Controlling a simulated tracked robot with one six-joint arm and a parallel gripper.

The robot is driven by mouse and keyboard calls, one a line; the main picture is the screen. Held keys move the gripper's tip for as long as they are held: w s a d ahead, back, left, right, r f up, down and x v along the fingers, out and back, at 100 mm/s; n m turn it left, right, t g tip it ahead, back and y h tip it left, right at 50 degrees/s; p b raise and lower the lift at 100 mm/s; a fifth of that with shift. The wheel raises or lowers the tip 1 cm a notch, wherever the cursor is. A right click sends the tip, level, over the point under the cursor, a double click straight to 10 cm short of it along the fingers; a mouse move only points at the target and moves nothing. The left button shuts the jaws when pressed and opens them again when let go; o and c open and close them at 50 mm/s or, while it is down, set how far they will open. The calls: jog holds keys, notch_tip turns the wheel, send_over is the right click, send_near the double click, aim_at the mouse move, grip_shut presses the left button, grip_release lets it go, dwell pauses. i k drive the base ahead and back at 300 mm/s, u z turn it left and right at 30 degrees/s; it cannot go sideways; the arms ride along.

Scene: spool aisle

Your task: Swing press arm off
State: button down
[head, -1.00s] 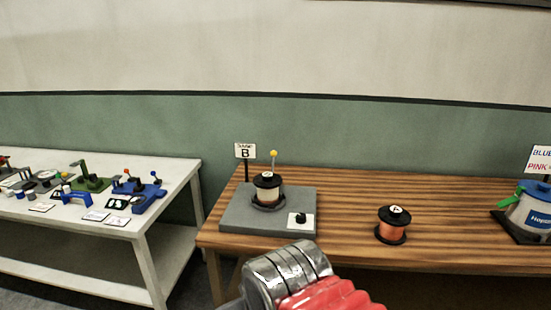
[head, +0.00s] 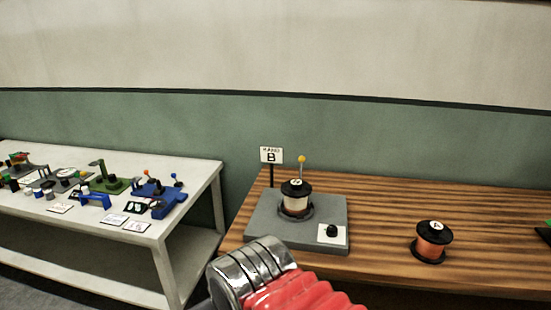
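In the head view a grey base plate (head: 262,232) lies on the wooden table. A spool (head: 296,205) with black flanges and a pale winding stands upright on it. A thin rod with a yellow ball (head: 302,159) rises just behind the spool; I cannot tell whether this is part of the press arm. A black knob (head: 332,231) sits on a white patch at the plate's front right. A sign reading B (head: 271,156) stands behind the plate. My arm, silver and red, fills the bottom middle, in front of the plate. My gripper's fingers are not in view.
A spool with an orange winding marked A (head: 432,241) stands on the wooden table (head: 385,205) to the right. A white table (head: 205,178) at left holds several small devices, including a blue one (head: 160,196). A gap separates the tables.

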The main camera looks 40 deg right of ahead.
aim_at(301, 158)
jog(key=i, duration=1.4)
jog(key=z, duration=0.7)
